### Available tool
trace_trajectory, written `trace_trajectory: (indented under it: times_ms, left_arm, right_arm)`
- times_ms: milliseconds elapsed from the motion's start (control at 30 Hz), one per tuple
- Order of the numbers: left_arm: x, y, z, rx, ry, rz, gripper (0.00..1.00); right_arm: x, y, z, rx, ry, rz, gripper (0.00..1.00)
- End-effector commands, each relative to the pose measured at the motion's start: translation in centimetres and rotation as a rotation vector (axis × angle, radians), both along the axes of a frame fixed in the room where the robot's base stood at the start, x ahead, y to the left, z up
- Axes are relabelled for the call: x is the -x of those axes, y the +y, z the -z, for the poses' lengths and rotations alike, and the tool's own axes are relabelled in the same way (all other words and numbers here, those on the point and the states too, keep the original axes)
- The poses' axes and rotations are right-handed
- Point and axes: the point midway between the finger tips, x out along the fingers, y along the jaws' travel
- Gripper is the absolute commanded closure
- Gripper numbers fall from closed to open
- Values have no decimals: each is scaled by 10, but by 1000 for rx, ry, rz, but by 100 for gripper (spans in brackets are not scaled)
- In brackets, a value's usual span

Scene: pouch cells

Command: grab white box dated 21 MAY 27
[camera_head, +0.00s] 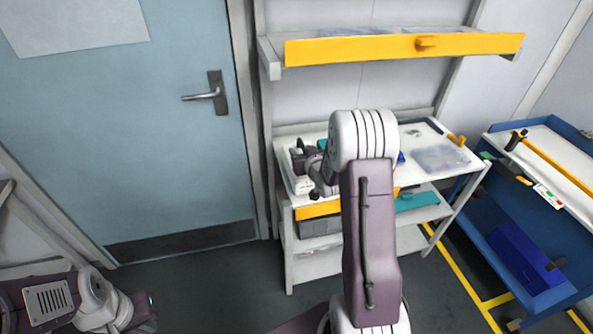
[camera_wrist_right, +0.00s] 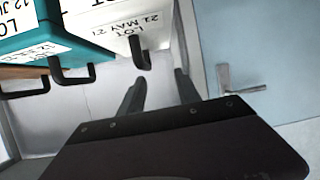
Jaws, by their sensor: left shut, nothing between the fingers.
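In the right wrist view, a white box (camera_wrist_right: 112,14) with a label reading LOT and 21 MAY, the last digits hard to tell, shows at the top, cut off by the frame edge. A black hooked handle (camera_wrist_right: 140,56) hangs from its front. My right gripper (camera_wrist_right: 160,75) is open and empty, its fingers just below and beside that handle, apart from it. In the head view my right arm covers part of the workbench, and its gripper (camera_head: 308,172) is small at the bench's left end. My left gripper (camera_head: 146,312) is shut and empty at the lower left.
A teal box (camera_wrist_right: 45,45) with black handles sits left of the white box. The white bench (camera_head: 425,135) has a yellow-fronted shelf (camera_head: 350,50) above it. A blue cart (camera_head: 480,220) stands right. A door (camera_head: 150,150) is at left, with free floor before it.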

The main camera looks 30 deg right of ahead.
Motion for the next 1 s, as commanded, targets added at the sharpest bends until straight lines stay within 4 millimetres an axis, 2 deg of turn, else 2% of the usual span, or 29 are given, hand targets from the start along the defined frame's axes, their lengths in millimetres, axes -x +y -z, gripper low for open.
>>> trace_trajectory:
  times_ms: [100,267,500,667,900,1000]
  left_arm:
    - [0,0,2,0,0,0,100]
    - [0,0,2,0,0,0,100]
    - [0,0,-2,0,0,0,100]
    - [0,0,-3,0,0,0,100]
    - [0,0,-7,0,0,0,100]
    - [0,0,-8,0,0,0,100]
  right_arm:
    - [6,-13,11,-7,16,26,60]
    - [6,-18,11,-7,15,35,60]
    - [-25,-24,24,-7,16,34,60]
    - [-30,-25,27,-7,16,34,60]
    - [-67,-30,43,-6,16,35,60]
    - [-74,-31,46,-6,16,35,60]
